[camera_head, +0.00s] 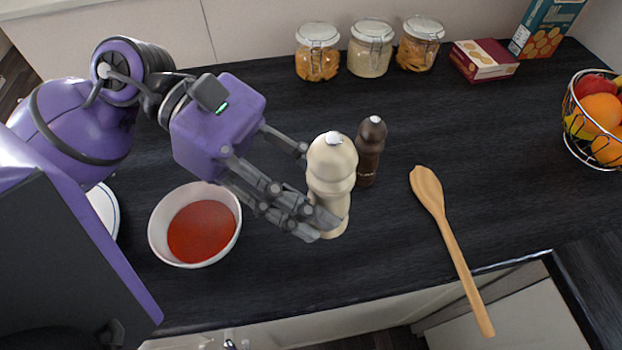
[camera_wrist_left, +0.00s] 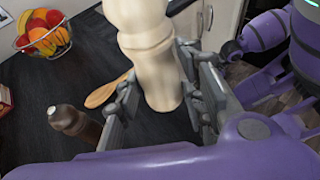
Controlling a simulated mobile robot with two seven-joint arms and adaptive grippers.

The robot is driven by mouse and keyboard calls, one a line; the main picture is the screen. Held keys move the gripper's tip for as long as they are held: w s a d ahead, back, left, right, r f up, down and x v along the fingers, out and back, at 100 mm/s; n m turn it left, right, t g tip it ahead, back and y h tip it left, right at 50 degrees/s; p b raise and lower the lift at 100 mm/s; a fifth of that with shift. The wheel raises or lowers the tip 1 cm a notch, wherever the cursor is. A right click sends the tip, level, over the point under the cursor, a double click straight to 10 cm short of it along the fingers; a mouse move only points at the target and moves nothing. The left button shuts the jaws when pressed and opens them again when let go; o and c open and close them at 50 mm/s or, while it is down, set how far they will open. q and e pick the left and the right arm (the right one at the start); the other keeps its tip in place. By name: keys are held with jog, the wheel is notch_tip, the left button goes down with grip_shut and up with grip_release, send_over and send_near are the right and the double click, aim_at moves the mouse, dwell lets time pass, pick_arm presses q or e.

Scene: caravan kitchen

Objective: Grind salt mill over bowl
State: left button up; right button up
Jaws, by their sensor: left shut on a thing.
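The cream salt mill (camera_head: 333,165) with a silver knob stands upright right of the bowl in the head view. My left gripper (camera_head: 315,190) is shut around its body from the left. In the left wrist view the cream mill (camera_wrist_left: 150,45) is between the fingers (camera_wrist_left: 160,95), with one end cut off by the top edge. I cannot tell whether its base touches the counter. The white bowl (camera_head: 155,240) holds red soup (camera_head: 201,230) and sits on the counter left of the mill, below my left wrist. My right gripper does not show.
A dark brown mill (camera_head: 370,155) stands close behind the cream mill. A wooden spoon (camera_head: 448,230) lies to the right. Glass jars (camera_head: 370,50), boxes (camera_head: 484,60) and a fruit basket (camera_head: 590,150) stand farther off. A plate edge (camera_head: 106,212) shows left of the bowl.

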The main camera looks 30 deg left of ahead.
pick_arm(q)
jog(key=o, duration=0.5)
jog(key=c, duration=0.3)
jog(key=shift+r, duration=0.1)
jog(key=shift+r, duration=0.1)
jog(key=shift+r+p, duration=0.3)
jog(key=shift+p, duration=0.05)
jog(key=shift+s+r, duration=0.1)
